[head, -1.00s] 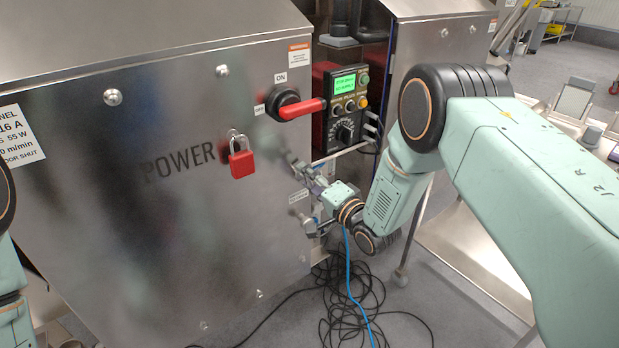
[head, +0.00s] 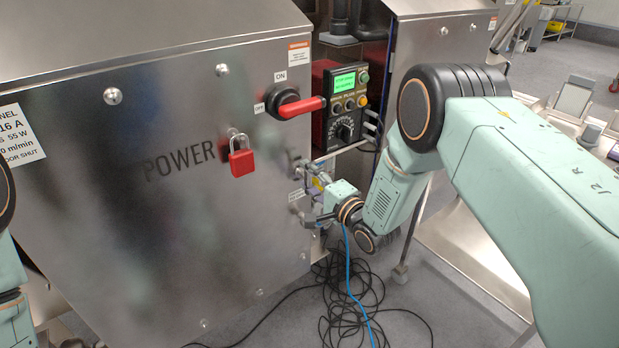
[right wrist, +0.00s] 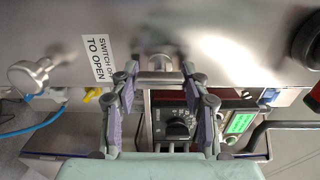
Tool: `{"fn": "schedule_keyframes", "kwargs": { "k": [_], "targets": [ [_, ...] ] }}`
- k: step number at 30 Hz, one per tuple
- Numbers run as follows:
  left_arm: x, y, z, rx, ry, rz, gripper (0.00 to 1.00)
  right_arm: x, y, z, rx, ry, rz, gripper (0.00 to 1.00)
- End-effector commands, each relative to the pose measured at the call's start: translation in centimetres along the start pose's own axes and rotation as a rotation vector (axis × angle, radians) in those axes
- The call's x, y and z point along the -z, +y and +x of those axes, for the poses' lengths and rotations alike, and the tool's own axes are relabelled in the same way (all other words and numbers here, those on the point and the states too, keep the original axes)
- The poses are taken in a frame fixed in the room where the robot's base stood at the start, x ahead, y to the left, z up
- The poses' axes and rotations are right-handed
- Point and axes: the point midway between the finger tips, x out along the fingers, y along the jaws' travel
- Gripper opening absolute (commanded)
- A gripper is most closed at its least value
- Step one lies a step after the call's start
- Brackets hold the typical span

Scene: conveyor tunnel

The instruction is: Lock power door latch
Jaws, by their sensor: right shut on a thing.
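The steel door marked POWER (head: 150,240) fills the left of the head view. My right gripper (head: 305,178) is at its right edge, below the red switch handle. In the right wrist view, the two fingers of my right gripper (right wrist: 158,74) are on either side of a small metal latch piece (right wrist: 155,61) on the steel face. The gripper is shut on this piece, whose far end is partly hidden. A "SWITCH OFF TO OPEN" label (right wrist: 96,62) sits beside it. My left gripper is out of view.
A red padlock (head: 242,163) hangs on the door. The red rotary switch handle (head: 300,108) points right. A control box with green screen (head: 345,82) is behind. A round metal knob (right wrist: 28,76) is near the gripper. Black cables (head: 350,305) lie on the floor.

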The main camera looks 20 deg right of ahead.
Motion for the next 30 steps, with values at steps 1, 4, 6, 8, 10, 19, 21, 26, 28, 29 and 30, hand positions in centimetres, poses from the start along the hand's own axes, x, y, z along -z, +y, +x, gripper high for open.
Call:
{"fn": "schedule_keyframes", "kwargs": {
  "k": [1,4,6,8,10,19,21,26,28,29,30],
  "targets": [
    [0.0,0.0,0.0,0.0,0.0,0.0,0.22,0.0,-0.1,0.0,0.001,-0.001,0.001,0.15],
    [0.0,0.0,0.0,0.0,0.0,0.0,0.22,0.0,-0.1,0.0,0.001,-0.001,0.0,0.47],
    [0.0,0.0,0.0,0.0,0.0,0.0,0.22,0.0,-0.1,0.0,0.001,-0.001,0.0,0.53],
    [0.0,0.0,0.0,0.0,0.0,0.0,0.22,0.0,-0.1,0.0,0.001,-0.001,0.0,0.58],
    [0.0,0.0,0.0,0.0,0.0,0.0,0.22,0.0,-0.1,0.0,0.001,-0.001,-0.001,0.64],
    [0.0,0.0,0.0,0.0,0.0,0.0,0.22,0.0,0.0,0.0,0.0,0.0,-0.001,0.7],
    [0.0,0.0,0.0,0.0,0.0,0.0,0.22,0.0,0.0,0.0,0.0,0.0,-0.001,0.7],
    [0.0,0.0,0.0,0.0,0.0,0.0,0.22,0.1,0.0,-1.1,-0.001,0.002,-0.001,0.7],
    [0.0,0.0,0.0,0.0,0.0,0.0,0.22,0.1,0.0,-2.2,-0.001,0.003,0.001,0.7],
    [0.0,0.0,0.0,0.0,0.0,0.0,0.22,0.1,0.0,-2.7,-0.003,0.003,0.002,0.7],
    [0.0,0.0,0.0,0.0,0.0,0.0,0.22,0.1,0.0,-3.5,-0.002,0.003,0.002,0.7]
  ]
}}
